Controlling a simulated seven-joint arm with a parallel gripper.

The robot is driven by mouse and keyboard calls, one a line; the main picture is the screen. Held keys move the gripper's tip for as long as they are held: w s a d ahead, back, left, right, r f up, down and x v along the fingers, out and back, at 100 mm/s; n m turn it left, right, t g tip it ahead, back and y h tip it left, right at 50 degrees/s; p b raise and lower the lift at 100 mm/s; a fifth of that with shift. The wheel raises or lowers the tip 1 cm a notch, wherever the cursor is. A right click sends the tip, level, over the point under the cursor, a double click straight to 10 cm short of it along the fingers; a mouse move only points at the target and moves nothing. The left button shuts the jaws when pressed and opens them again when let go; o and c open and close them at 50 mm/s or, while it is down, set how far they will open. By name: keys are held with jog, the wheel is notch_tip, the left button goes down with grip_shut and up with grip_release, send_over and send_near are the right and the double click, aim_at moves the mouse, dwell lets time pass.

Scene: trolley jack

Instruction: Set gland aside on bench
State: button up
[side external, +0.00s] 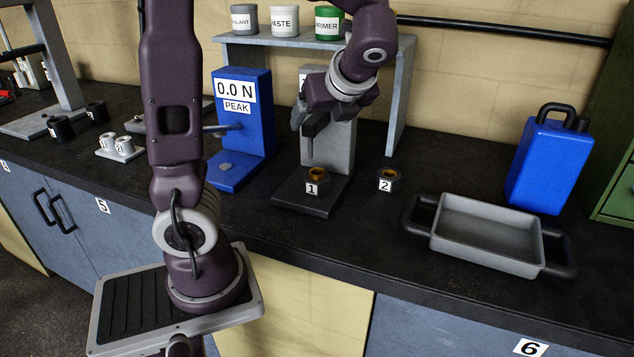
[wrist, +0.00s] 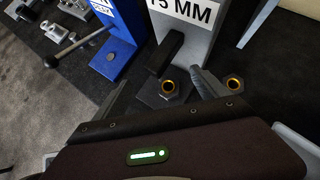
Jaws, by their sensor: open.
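Two dark hex pieces with brass-coloured inner rings could be the gland; I cannot tell which is meant. Piece 1 (side external: 318,181) sits on the dark base of the grey upright gauge, and piece 2 (side external: 388,179) stands on the bench to its right. In the wrist view, one piece (wrist: 168,87) shows between my fingers and another (wrist: 234,83) lies just right of the right finger. My gripper (side external: 312,120) is open and empty, above piece 1 and in front of the grey gauge (side external: 328,150). The gap to piece 1 is clear in the side view.
A blue force gauge (side external: 243,140) stands left of the grey one. A grey tray (side external: 488,238) with black handles and a blue can (side external: 548,160) are at right. A shelf (side external: 290,42) carries pots behind. The bench (side external: 400,212) is bare between piece 2 and the tray.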

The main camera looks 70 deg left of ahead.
send_near(317, 176)
jog(key=x, duration=0.5)
jog(key=shift+w+a+r, duration=0.1)
jog(key=shift+a+r, duration=0.1)
jog(key=shift+a, duration=0.15)
jog(key=x, duration=0.7)
jog(key=shift+w+d+f, duration=0.1)
jog(key=shift+w+d, duration=0.05)
jog(key=shift+w, duration=0.05)
grip_shut()
